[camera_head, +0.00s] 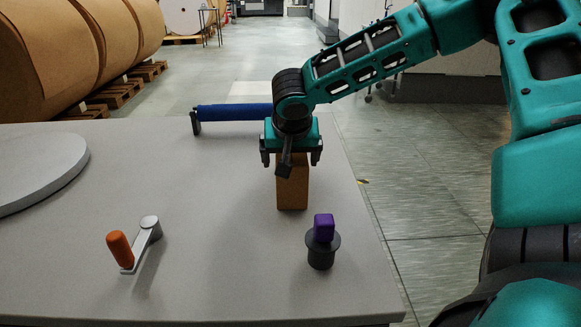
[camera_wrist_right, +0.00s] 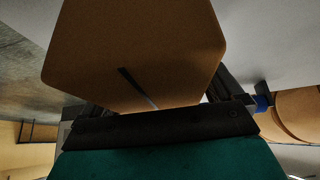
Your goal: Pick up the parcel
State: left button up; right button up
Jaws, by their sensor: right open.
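The parcel (camera_head: 292,190) is a brown cardboard box standing upright on the grey table. My right gripper (camera_head: 291,160) is above it, pointing down, with its fingers at either side of the parcel's upper part. The gripper is open. In the right wrist view the parcel (camera_wrist_right: 140,45) fills the middle between the fingers, with a dark line on its near face. I cannot tell whether a finger touches it. My left gripper is not in view.
On the grey table (camera_head: 215,250), a crank with an orange handle (camera_head: 119,249) lies front left. A black knob with a purple top (camera_head: 323,228) stands in front of the parcel. A blue bar (camera_head: 235,112) is behind, and a round grey disc (camera_head: 40,170) is at left.

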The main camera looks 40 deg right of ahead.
dwell(0.3)
jog(key=c, duration=1.5)
